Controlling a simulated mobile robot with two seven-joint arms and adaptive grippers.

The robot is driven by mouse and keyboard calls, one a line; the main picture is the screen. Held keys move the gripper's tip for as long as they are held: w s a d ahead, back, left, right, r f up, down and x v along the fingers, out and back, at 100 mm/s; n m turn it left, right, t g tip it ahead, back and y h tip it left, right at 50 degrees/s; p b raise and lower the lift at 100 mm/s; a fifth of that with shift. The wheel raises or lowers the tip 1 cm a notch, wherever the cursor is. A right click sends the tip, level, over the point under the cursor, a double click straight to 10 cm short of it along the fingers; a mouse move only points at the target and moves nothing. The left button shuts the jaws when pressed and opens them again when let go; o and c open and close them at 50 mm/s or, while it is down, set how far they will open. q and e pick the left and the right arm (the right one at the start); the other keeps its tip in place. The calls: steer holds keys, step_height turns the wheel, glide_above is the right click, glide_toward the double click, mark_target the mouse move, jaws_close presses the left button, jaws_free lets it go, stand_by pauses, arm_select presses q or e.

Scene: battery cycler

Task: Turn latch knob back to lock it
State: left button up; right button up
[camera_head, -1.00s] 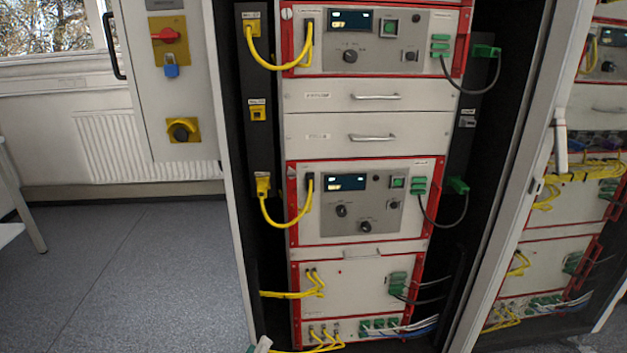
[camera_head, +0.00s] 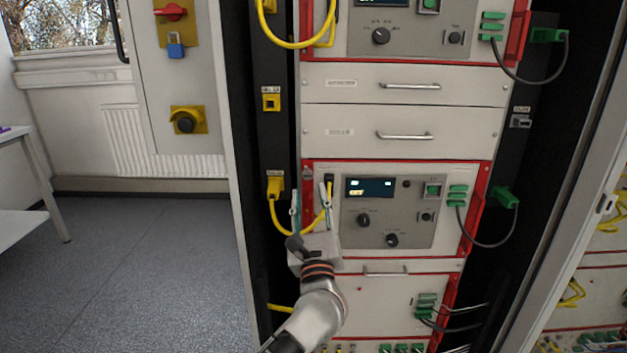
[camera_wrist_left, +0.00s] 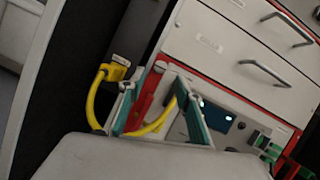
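My left gripper (camera_head: 310,205) comes up from below in the head view, in front of the upper left corner of the lower red-framed instrument unit (camera_head: 410,175). Its two fingers are apart with nothing held between them. In the left wrist view the teal-padded fingers (camera_wrist_left: 160,102) stand open on either side of the red frame's corner. A small pale round knob, apparently the latch knob (camera_wrist_left: 160,66), sits at the top of that red corner, just beyond the fingertips. I cannot tell which way it is turned. My right gripper is out of view.
A yellow plug and cable (camera_head: 275,188) loop close beside and behind the left fingers. Two drawers with handles (camera_head: 403,135) sit above the unit. Green connectors (camera_head: 458,195) are at its right. The cabinet's door (camera_head: 570,180) stands at the right.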

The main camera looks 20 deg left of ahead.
mark_target(308, 177)
arm_select(q)
steer(key=x, duration=0.6)
jaws_close()
